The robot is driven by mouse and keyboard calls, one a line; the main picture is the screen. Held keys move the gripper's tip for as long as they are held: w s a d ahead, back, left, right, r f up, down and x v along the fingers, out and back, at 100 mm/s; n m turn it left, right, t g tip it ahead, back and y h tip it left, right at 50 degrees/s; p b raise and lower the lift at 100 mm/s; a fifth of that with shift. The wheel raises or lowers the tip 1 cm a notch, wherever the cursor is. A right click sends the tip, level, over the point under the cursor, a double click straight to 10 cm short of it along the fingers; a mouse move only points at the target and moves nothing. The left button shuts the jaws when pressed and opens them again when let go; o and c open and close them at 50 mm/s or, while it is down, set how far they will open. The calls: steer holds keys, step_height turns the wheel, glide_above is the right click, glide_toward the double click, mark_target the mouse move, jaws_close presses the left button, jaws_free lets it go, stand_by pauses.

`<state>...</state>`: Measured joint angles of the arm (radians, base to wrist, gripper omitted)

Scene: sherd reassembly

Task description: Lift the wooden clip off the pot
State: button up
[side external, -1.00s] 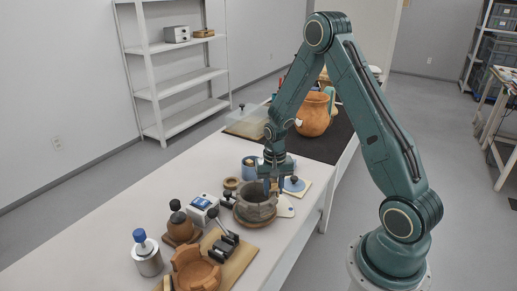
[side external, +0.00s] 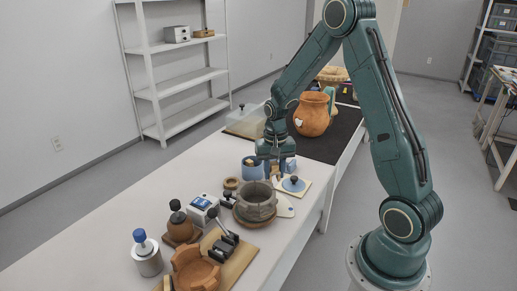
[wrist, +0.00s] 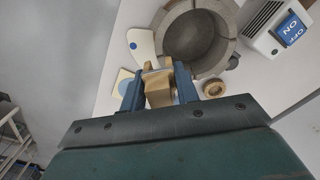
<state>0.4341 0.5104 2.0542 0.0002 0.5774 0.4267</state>
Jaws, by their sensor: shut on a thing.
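My gripper (side external: 273,160) is shut on the tan wooden clip (wrist: 158,90), which sits between the blue fingers in the wrist view. In the side view the clip is small and partly hidden by the fingers. The round grey pot (side external: 257,203) stands open on a brown base on the white table, and it also shows in the wrist view (wrist: 228,62). My gripper and the clip are behind the pot and above its rim in the side view, apart from it.
A white switch box (side external: 203,210), a bottle (side external: 146,253) and a terracotta bowl (side external: 192,272) stand in front. A terracotta jar (side external: 312,115) stands on the dark mat behind.

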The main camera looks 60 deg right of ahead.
mark_target(274, 163)
step_height(274, 163, up, 13)
steer(key=shift+r, duration=0.2)
stand_by(0.7)
